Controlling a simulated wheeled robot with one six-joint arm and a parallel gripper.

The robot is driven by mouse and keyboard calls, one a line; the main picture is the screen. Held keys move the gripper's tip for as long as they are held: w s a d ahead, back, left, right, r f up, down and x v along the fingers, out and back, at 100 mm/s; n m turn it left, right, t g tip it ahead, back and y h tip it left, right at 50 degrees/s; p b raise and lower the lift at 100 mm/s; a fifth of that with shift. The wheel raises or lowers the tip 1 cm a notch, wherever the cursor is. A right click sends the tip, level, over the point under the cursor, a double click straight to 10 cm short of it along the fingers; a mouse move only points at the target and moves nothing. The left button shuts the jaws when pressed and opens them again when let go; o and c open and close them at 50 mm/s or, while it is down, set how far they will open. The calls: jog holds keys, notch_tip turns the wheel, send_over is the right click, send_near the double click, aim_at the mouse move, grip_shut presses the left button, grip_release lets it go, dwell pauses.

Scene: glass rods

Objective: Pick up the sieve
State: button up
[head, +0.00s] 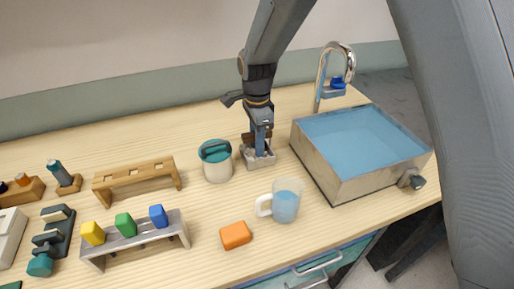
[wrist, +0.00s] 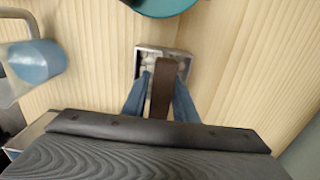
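The sieve (wrist: 140,66) appears to be a small square grey metal frame with a pale, patterned inside and a brown handle (wrist: 163,88) rising from it. In the head view the sieve (head: 262,160) sits on the wooden table, right of the white pot, partly hidden by my gripper. My gripper (head: 259,146) points straight down over it. In the wrist view my two blue fingers (wrist: 163,76) stand on either side of the brown handle. A narrow gap shows at the left finger; contact on the right is unclear.
The teal-lidded white pot (head: 217,167) stands close on the left. A glass mug (head: 285,205) with blue liquid is in front, and a basin (head: 345,183) of blue water is at right. An orange block (head: 235,235) and a rack (head: 135,242) with coloured blocks lie front left.

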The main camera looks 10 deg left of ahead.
grip_shut()
notch_tip(320, 180, up, 10)
jog(key=shift+r+b, duration=0.1)
jog(key=shift+b, duration=1.15)
